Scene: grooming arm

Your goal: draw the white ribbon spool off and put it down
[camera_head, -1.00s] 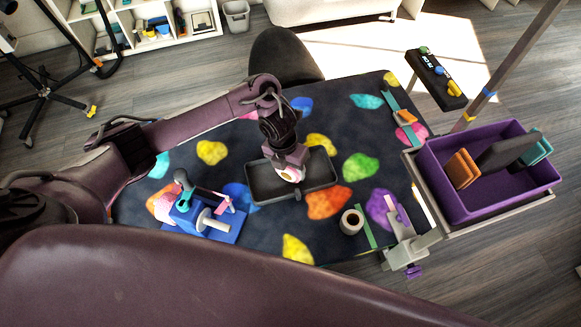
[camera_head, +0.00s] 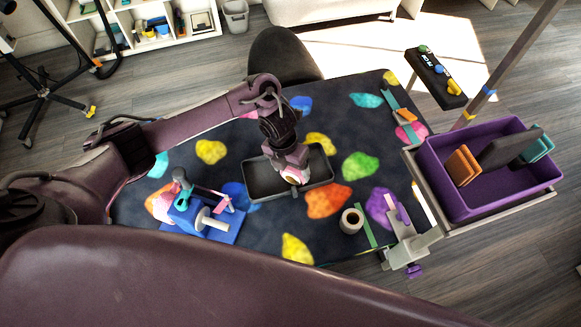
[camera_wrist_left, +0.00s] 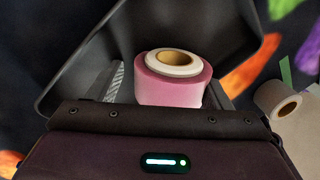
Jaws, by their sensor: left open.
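A spool with a white rim and pinkish ribbon (camera_wrist_left: 172,88) stands between the fingers of my left gripper (camera_head: 291,176) in the left wrist view. The fingers are open, with a gap at the left side of the spool. The spool's small pale ring (camera_head: 290,179) shows at the gripper's tip in the head view, over the grey tray (camera_head: 262,186). A separate pale roll (camera_head: 352,221) with a dark hole stands right of the tray. My right gripper is not seen.
A grey clamp (camera_head: 405,238) grips the table's front right edge, near a green strip (camera_head: 368,233). A purple bin (camera_head: 480,207) holding orange and teal items is at the right. The spotted tabletop (camera_head: 225,128) is mostly clear behind the stand.

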